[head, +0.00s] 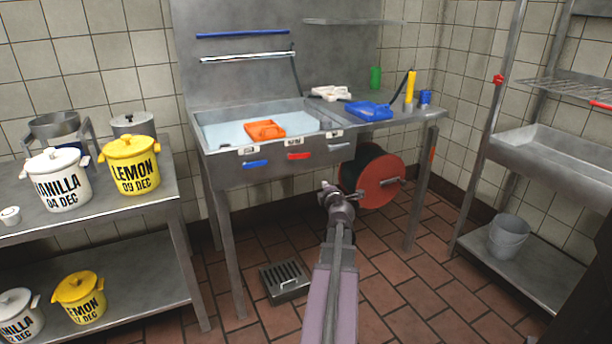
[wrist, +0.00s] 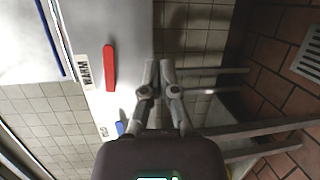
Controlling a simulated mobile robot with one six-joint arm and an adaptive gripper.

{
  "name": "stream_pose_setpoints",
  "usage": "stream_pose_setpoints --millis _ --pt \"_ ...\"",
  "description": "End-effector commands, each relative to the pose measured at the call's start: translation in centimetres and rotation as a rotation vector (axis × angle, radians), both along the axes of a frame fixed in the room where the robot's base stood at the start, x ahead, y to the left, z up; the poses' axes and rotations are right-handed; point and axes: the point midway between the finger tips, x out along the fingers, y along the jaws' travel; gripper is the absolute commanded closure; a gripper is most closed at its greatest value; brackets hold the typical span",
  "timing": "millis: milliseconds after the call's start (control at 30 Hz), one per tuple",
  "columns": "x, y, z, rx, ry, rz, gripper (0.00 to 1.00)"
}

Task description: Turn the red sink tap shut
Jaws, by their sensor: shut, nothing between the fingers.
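In the wrist view the red handle (wrist: 109,67) is beside a label reading WARM. My gripper (head: 328,187) is below and a little right of the red handle in the head view. In the wrist view my gripper (wrist: 159,64) has its fingertips together and empty, with a gap between them and the red handle.
A red and black hose reel (head: 378,180) stands just right of my gripper. The sink (head: 215,135) holds an orange item (head: 264,130). A grate (head: 285,280) lies on the floor.

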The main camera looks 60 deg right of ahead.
Motion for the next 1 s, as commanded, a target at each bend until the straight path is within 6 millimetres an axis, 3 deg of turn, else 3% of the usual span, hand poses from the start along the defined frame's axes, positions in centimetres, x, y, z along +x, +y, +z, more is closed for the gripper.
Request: stream_pose_setpoints --millis 33,200,500,767,1000 --pt "-0.3 -0.9 -2.0 -0.028 0.036 -0.042 1.0" --pt "-1.7 -3.2 -4.5 -0.151 0.147 -0.183 1.0" --pt "-3.0 -5.6 -6.1 -0.451 0.284 -0.373 1.0" --pt "-2.0 -5.3 -6.1 -0.777 0.343 -0.453 1.0" --pt "0.8 -3.0 -6.5 -1.105 0.35 -0.436 1.0"
